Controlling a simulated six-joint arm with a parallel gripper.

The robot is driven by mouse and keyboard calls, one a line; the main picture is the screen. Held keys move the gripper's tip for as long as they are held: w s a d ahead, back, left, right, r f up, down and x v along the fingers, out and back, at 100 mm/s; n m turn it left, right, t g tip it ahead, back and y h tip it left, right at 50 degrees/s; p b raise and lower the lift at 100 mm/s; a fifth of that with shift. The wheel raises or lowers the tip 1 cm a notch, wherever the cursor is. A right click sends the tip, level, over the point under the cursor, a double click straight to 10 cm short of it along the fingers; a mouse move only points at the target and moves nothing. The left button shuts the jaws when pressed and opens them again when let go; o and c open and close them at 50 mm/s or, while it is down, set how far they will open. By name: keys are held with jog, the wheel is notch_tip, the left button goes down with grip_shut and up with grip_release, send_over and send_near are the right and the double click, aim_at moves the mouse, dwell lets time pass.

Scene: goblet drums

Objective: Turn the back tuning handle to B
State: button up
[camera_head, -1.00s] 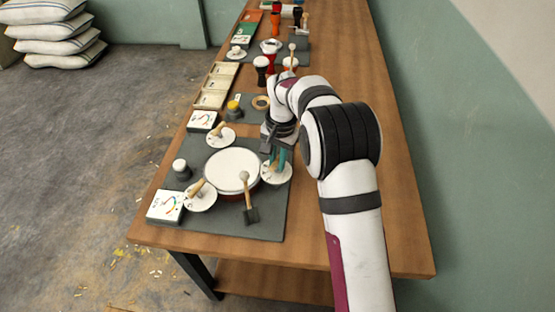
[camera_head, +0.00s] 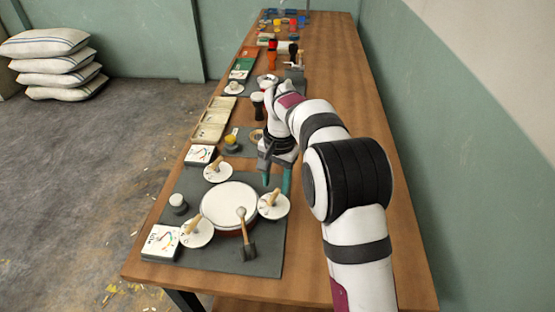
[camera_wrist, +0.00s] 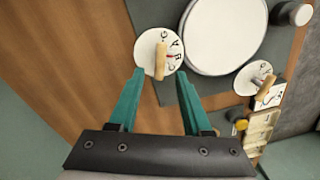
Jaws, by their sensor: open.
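A drum with a white head (camera_head: 229,205) lies on a grey mat, with three white lettered dials around it. The right dial (camera_head: 283,207) has a wooden handle (camera_head: 270,198). The dial farthest back (camera_head: 211,177) and the front left dial (camera_head: 198,240) also have wooden handles. My gripper (camera_head: 276,181) is open and empty, just beyond the right dial. In the wrist view its teal fingertips (camera_wrist: 160,72) appear on either side of the lower end of that dial's handle (camera_wrist: 160,60), apart from it. G, A, B and C show there; the handle's lower end is beside C.
A mallet (camera_head: 247,232) leans at the drum's front edge. White cards (camera_head: 161,243) and a white-topped knob (camera_head: 178,202) stand at the left. Trays (camera_head: 213,120) and small drums line the table farther back. The table's right side is bare beyond my arm.

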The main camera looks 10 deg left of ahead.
notch_tip(320, 180, up, 10)
jog(key=shift+d, duration=0.3)
jog(key=shift+s+r, duration=0.1)
